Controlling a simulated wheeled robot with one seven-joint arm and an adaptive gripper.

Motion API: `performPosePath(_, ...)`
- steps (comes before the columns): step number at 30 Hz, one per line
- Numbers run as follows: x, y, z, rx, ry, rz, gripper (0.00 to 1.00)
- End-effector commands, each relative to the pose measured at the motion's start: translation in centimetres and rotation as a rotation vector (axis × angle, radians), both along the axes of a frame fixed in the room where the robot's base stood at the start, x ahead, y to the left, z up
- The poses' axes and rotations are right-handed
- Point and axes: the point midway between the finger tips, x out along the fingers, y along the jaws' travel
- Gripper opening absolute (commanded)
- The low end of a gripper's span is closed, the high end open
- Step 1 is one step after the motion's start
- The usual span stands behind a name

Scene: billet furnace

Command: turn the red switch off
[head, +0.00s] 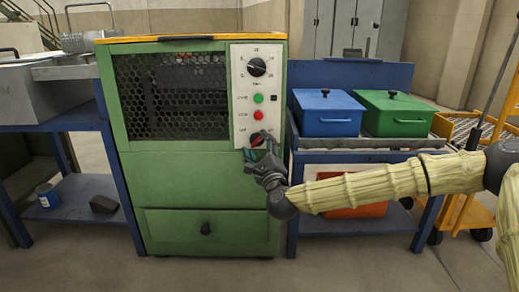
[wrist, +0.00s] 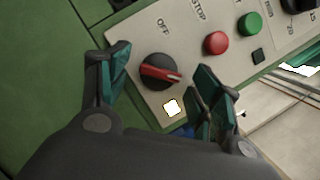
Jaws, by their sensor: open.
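The red switch (wrist: 160,72) is a round black knob with a red bar across it, low on the pale control panel (wrist: 135,38) of the green furnace. In the wrist view its bar lies crosswise, not in line with the OFF label above it. A lit square lamp (wrist: 172,107) glows beside it. My gripper (wrist: 165,84) is open, with one finger on each side of the knob and a visible gap to it on the left. I cannot tell whether the right finger touches it. In the head view my gripper (head: 256,155) partly covers the switch (head: 257,139).
Above the switch are a red button (wrist: 217,42), a green button (wrist: 249,24) and a black dial (head: 257,67). A blue box (head: 327,115) and a green box (head: 394,116) stand on the bench at right. Floor in front of the furnace is clear.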

Motion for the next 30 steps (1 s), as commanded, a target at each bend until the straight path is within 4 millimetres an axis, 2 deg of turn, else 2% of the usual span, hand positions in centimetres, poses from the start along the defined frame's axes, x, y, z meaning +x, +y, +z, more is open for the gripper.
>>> performPosePath(3,-0.01,-0.01,0.02,0.000,0.000,0.000,0.64)
performPosePath(4,-0.02,-0.01,0.02,0.000,0.000,0.000,0.61)
performPosePath(11,-0.03,-0.04,-0.01,0.000,0.000,0.000,0.19)
performPosePath(22,-0.04,-0.06,0.33,-0.035,0.000,0.001,0.19)
performPosePath(30,-0.03,-0.18,0.84,-0.172,0.001,-0.001,0.19)
